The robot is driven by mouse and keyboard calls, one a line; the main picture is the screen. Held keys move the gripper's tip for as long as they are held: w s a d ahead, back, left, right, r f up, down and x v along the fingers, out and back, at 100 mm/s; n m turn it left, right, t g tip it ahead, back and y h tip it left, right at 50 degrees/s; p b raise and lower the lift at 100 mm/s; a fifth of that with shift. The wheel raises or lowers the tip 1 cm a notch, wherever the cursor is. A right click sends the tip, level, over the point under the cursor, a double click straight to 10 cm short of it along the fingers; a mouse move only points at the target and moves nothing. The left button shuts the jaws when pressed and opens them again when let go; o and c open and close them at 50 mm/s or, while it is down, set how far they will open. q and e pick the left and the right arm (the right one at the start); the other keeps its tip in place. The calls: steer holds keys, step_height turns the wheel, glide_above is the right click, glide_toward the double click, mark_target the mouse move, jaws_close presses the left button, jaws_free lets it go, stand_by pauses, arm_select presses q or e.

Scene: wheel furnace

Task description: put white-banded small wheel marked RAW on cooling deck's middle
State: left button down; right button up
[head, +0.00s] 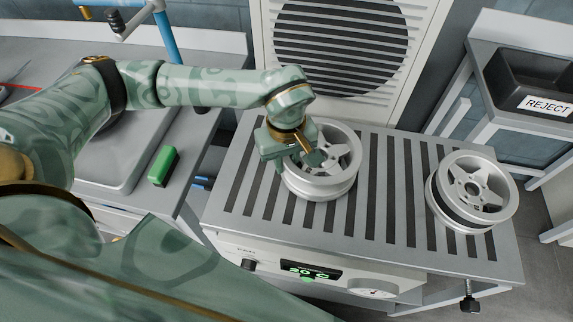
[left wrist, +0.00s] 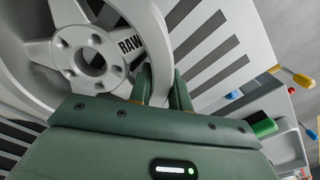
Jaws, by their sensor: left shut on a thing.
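A small silver wheel (head: 337,160) is at the left-centre of the slatted cooling deck (head: 375,232), face up; I cannot tell whether it rests on the slats or hangs just above them. In the left wrist view this wheel (left wrist: 72,58) shows spokes, bolt holes and the word RAW near its hub. Its side looks pale, though a separate white band is hard to make out. My left gripper (head: 310,158) is shut on the wheel's near-left rim; its fingers (left wrist: 162,88) also show in the wrist view. My right gripper is not in view.
A second silver wheel (head: 472,188) with a dark band sits at the deck's right end. A dark REJECT bin (head: 530,75) stands at the far right. A grille panel (head: 340,40) rises behind the deck. A green block (head: 163,166) lies on the left counter. Bare slats separate the wheels.

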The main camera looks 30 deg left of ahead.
arm_select(q)
steer(key=shift+w+f, duration=0.1)
steer(key=shift+f, duration=0.8)
steer(key=shift+r, duration=0.1)
steer(key=c, duration=1.3)
jaws_free()
steer(key=shift+f, duration=0.2)
step_height(320, 180, up, 12)
steer(key=shift+r+p, duration=0.2)
steer(key=shift+p, duration=0.9)
